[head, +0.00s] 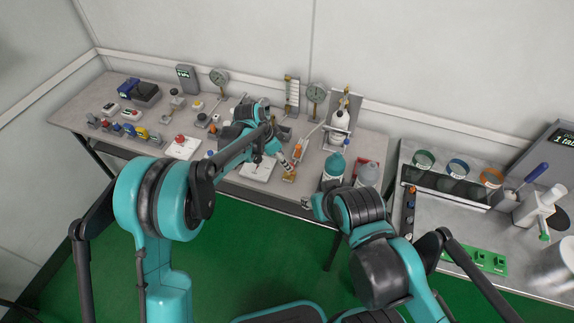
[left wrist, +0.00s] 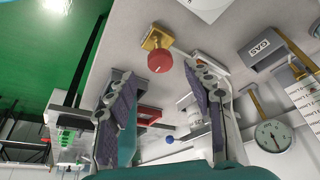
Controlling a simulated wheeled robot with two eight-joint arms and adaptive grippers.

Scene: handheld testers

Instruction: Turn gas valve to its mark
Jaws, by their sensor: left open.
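A brass valve fitting with a round red knob (left wrist: 160,60) shows in the left wrist view, beyond and between my fingertips. A grey box marked GAS (left wrist: 265,50) stands to its right there. In the head view a small brass piece (head: 289,178) sits near the bench's front edge and looks like the same fitting. My left gripper (left wrist: 165,92) is open and its fingers are apart, with nothing between them; they do not touch the knob.
A round gauge (left wrist: 273,135) is at the right of the wrist view. A second table (head: 455,215) holds coloured rings. Several small devices crowd the left.

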